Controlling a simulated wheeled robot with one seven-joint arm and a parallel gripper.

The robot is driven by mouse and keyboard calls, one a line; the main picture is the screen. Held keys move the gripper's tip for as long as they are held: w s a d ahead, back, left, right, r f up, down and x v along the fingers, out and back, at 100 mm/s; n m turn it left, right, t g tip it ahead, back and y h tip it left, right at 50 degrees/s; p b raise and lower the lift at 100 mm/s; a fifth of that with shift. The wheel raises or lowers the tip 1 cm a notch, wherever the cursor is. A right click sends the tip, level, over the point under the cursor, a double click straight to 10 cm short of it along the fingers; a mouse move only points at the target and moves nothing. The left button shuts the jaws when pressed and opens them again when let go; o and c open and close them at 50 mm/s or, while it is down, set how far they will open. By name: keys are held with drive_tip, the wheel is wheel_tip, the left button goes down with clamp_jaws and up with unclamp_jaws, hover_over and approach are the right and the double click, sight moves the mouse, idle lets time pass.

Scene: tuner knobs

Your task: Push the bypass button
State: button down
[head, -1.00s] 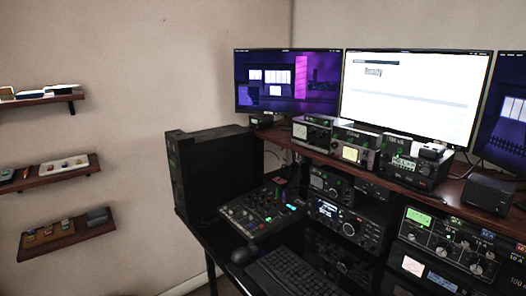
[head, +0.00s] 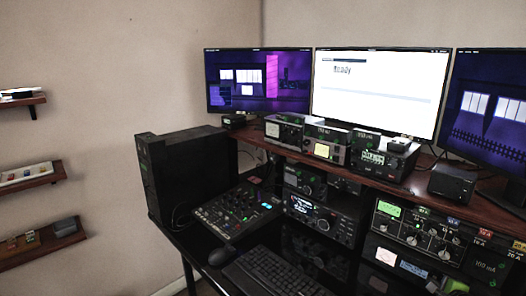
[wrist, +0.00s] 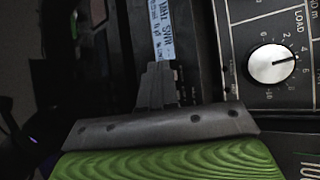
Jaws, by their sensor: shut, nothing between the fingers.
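The tuner (head: 428,232) with its knobs stands at the lower right of the head view, on the desk below the shelf. In the wrist view, a black panel (wrist: 245,90) carries a white knob (wrist: 274,63) under the label LOAD. A bypass button cannot be made out in either view. My gripper (wrist: 163,68) shows in the wrist view, with its grey fingers together and empty. Its tips are in front of a dark surface near a pale strip (wrist: 162,30) lettered SWR, left of the knob. Contact cannot be told.
A wooden shelf (head: 290,156) holds several radio units below the monitors (head: 380,88). A mixer (head: 235,212), a keyboard (head: 272,272) and a mouse (head: 221,257) are on the black desk. A PC tower (head: 185,175) stands at its left end. Floor room there is mostly out of view.

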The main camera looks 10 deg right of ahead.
idle(0.4)
drive_tip(key=shift+s+a, duration=0.3)
drive_tip(key=shift+a, duration=0.1)
drive_tip(key=shift+s, duration=0.1)
drive_tip(key=s+a, duration=0.1)
drive_tip(key=a, duration=0.1)
drive_tip(key=s+a, duration=0.2)
drive_tip(key=shift+s+a, duration=0.3)
drive_tip(key=shift+a, duration=0.05)
drive_tip(key=w+a+r+n+g+y+p, duration=0.25)
drive_tip(key=a+r+n, duration=0.55)
drive_tip(key=a+r, duration=0.45)
drive_tip(key=s+a+r+n+g+p, duration=0.1)
drive_tip(key=s+a+r+n+p, duration=0.15)
drive_tip(key=a+r+n, duration=0.4)
drive_tip(key=s+a+r+n+g+p, duration=0.1)
drive_tip(key=s+a+r+n+g, duration=0.2)
drive_tip(key=a, duration=0.6)
drive_tip(key=s+a+r+n+p, duration=0.1)
drive_tip(key=s+a+r+n, duration=0.1)
drive_tip(key=s, duration=0.5)
drive_tip(key=s+a+r+n+p, duration=0.1)
drive_tip(key=s+a, duration=0.3)
drive_tip(key=s, duration=0.4)
drive_tip(key=s+a+r+n+p, duration=0.1)
drive_tip(key=s+a+r+n, duration=0.2)
drive_tip(key=s, duration=0.5)
drive_tip(key=shift+r+g, duration=0.35)
